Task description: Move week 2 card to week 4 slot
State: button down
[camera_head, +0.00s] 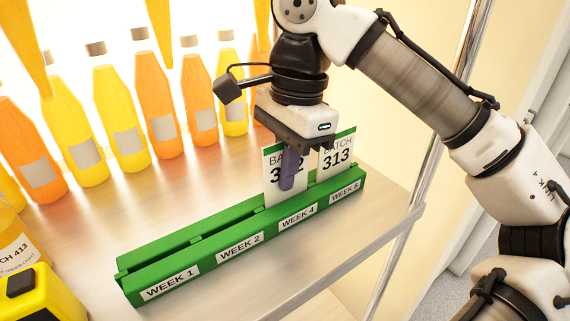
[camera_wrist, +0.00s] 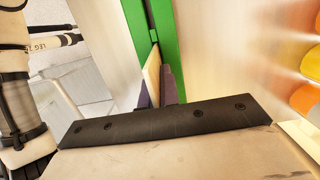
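A green card rack (camera_head: 190,268) stands on the shelf, with front labels reading WEEK 1, WEEK 2, WEEK 4 and WEEK 8. A white BATCH card (camera_head: 271,185), its number partly hidden by a purple finger, stands upright at the WEEK 4 section. Its lower edge meets the rack's top; I cannot tell whether it is fully seated. My gripper (camera_head: 291,170) points down and is shut on this card. The wrist view shows the card (camera_wrist: 152,72) edge-on between the fingers, above the green rack (camera_wrist: 139,22). The WEEK 1 and WEEK 2 sections hold no card.
A BATCH 313 card (camera_head: 337,157) stands in the WEEK 8 section, close right of my gripper. Orange and yellow bottles (camera_head: 155,100) line the back. A yellow device (camera_head: 40,295) stands at the front left. A metal post (camera_head: 455,80) rises at the right shelf edge.

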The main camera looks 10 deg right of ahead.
jog(key=shift+f+b, duration=0.3)
jog(key=shift+f, duration=0.45)
jog(key=c, duration=1.6)
grip_release()
jog(key=shift+o, duration=0.2)
jog(key=shift+r, duration=0.1)
